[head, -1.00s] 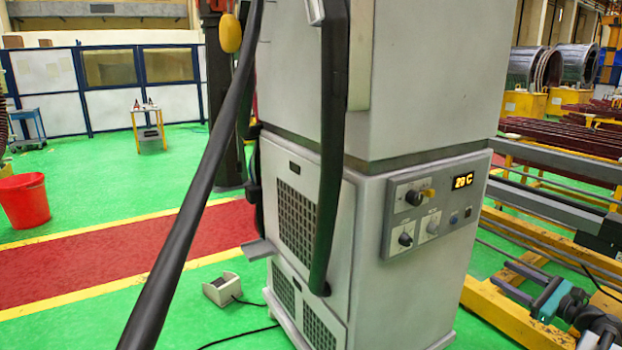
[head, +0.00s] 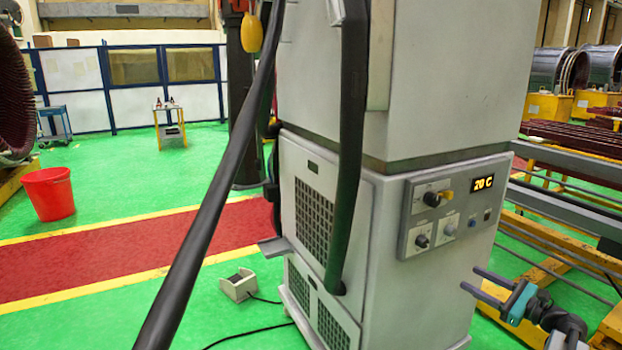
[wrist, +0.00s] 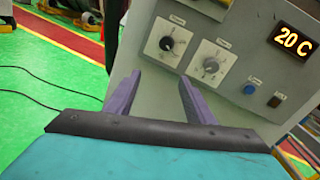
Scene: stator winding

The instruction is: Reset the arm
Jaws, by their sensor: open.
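My gripper (head: 475,280) is at the lower right of the head view, to the right of the grey cabinet and below its control panel. It also shows in the wrist view (wrist: 158,84), with its two purple fingers apart and nothing between them. In the wrist view the control panel (wrist: 232,50) is in front of the fingers, and I cannot tell the gap.
The tall grey cabinet (head: 432,300) fills the middle. A thick black hose (head: 350,150) runs down its front and another black tube (head: 215,210) crosses the view. Yellow frames (head: 545,275) stand at right. A pedal (head: 238,285) and cables lie on the green floor. A red bucket (head: 49,195) stands left.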

